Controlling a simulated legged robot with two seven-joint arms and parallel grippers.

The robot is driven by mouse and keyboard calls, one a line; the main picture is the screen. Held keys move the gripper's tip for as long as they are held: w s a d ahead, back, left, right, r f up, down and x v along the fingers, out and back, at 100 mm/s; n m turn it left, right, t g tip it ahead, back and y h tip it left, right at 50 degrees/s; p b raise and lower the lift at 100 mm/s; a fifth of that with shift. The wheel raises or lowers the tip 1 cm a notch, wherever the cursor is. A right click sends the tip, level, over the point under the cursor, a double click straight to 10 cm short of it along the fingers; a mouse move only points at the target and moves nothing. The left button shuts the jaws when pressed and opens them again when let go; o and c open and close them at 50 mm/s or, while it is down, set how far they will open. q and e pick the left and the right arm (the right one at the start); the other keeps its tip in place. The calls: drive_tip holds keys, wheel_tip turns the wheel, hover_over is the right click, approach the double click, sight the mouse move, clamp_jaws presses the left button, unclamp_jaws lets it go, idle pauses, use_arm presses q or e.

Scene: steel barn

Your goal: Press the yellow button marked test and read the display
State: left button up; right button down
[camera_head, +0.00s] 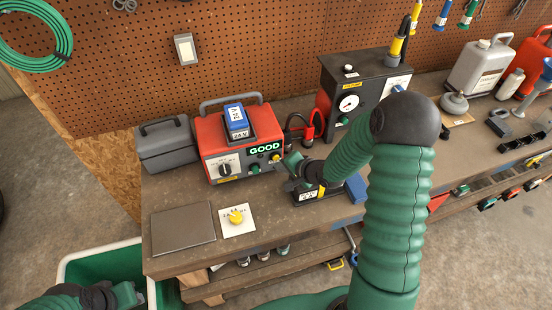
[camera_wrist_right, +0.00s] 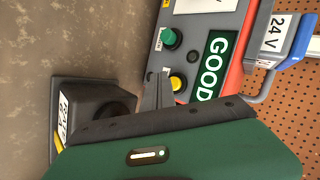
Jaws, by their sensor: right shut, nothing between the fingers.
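The red tester (camera_head: 215,139) stands on the bench with a blue 24 V battery (camera_head: 236,118) on top. My left gripper (camera_head: 128,293) is low at the left, over the green bin.
A green button (camera_wrist_right: 169,38) sits on the tester near the yellow one. A black 24 V holder (camera_wrist_right: 95,103) stands close to my right gripper. A dark tester with a gauge (camera_head: 349,103) is behind my right arm. A grey mat (camera_head: 183,222) lies at the front left.

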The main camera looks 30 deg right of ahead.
drive_tip(key=shift+d, duration=0.1)
idle(0.5)
drive_tip(key=shift+w+r+p, duration=0.1)
drive_tip(key=shift+w+p, duration=0.3)
drive_tip(key=shift+p, duration=0.1)
drive_tip(key=shift+w+d+p, duration=0.1)
drive_tip(key=shift+w+p, duration=0.25)
drive_tip(key=shift+w, duration=0.05)
idle(0.7)
drive_tip(key=shift+s, duration=0.85)
